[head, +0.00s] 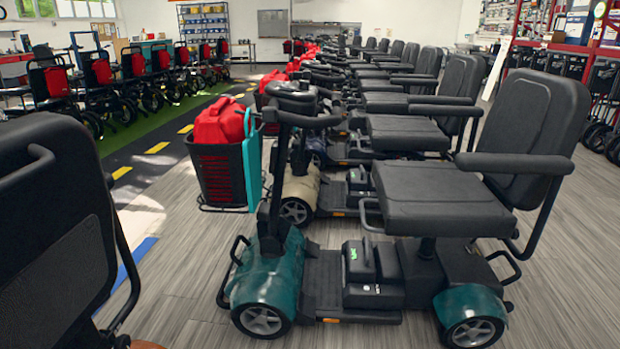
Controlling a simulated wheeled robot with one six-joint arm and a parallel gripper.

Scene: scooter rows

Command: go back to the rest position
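My gripper and arm do not show in the head view. The nearest mobility scooter (275,278) stands upright in front, side on, with a teal body. Its black seat (440,195) and backrest (535,115) are on the right. A black front basket (218,172) with a red bag (218,122) in it is on the left, beside a teal panel (252,160).
More scooters (415,130) recede in a row behind the nearest one. A black seat-like shape (50,235) fills the near left edge. Grey floor (185,245) is open between them. Another row (105,80) stands far left beyond a green strip (160,115). Shelves (203,22) stand at the back.

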